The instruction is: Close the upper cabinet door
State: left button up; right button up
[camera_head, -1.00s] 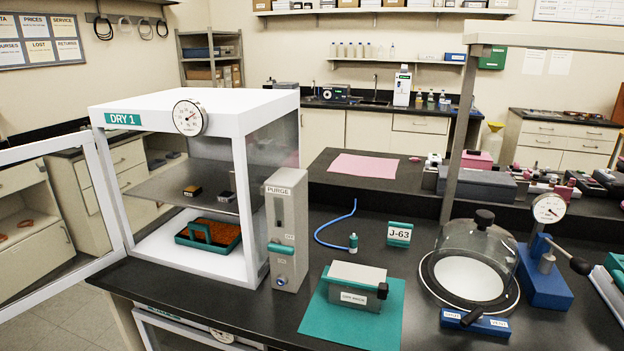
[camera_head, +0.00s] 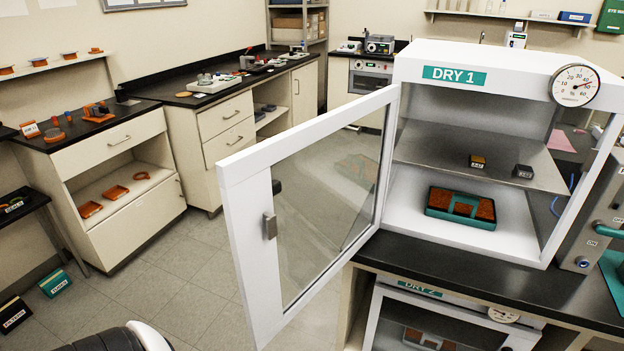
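The upper cabinet (camera_head: 480,56), labelled DRY 1, stands on the black bench at the right. Its door (camera_head: 240,250) is white-framed with a clear pane and is swung wide open to the left, hinged at the cabinet's left edge. A grey latch or handle block (camera_head: 270,226) sits on the door's free-edge frame. Inside are two small boxes on the shelf and a teal tray (camera_head: 436,212) with orange-brown contents on the floor. Neither gripper is in view. A white and black rounded part of me shows at the bottom left.
A lower cabinet (camera_head: 420,288), labelled DRY 2, sits under the bench. A grey purge unit (camera_head: 590,215) stands right of the upper cabinet. Open floor (camera_head: 170,270) lies left of the door. Side counters (camera_head: 235,98) line the left wall.

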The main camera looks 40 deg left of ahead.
aim_at(244, 177)
jog(key=j+z, duration=0.1)
jog(key=j, duration=0.65)
jog(key=k+j+z, duration=0.1)
jog(key=j, duration=0.65)
jog(key=k+j+z, duration=0.15)
jog(key=j, duration=0.6)
jog(key=i, duration=0.05)
